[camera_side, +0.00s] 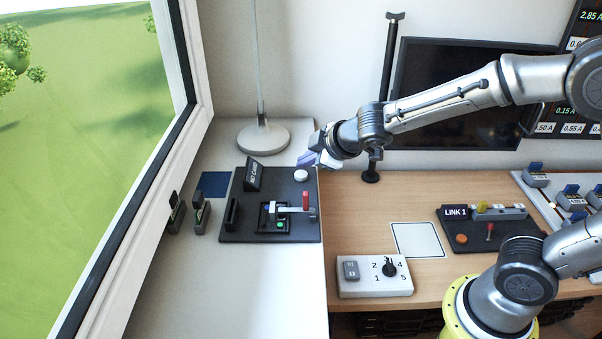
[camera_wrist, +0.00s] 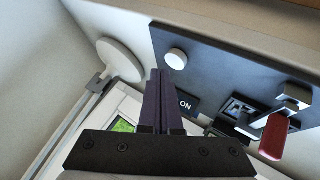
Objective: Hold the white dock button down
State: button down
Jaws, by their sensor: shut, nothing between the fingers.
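The white dock button (camera_side: 301,175) is a short round knob near the back right corner of a dark dock panel (camera_side: 240,222). It also shows in the wrist view (camera_wrist: 176,59), just right of and beyond my fingertips. My gripper (camera_side: 305,161) is shut and empty, its violet fingers close together. In the side view it is just above and behind the button. The fingers (camera_wrist: 158,74) look apart from the button, but the exact gap is hard to tell. I cannot tell whether the button is pressed.
The panel carries a red-handled lever (camera_side: 306,201), an upright black label plate (camera_side: 254,173) and a black handle (camera_side: 232,213). A lamp base (camera_side: 263,137) stands behind. A white dial box (camera_side: 375,277) and the LINK 1 panel (camera_side: 490,240) are to the right.

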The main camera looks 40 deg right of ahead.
aim_at(306, 175)
jog(key=shift+f, duration=0.15)
jog(key=shift+f, duration=0.3)
jog(key=shift+f, duration=0.55)
dwell(2.1)
jog(key=shift+r, duration=0.15)
dwell(2.2)
jog(key=shift+r, duration=0.8)
jog(key=shift+r, duration=2.5)
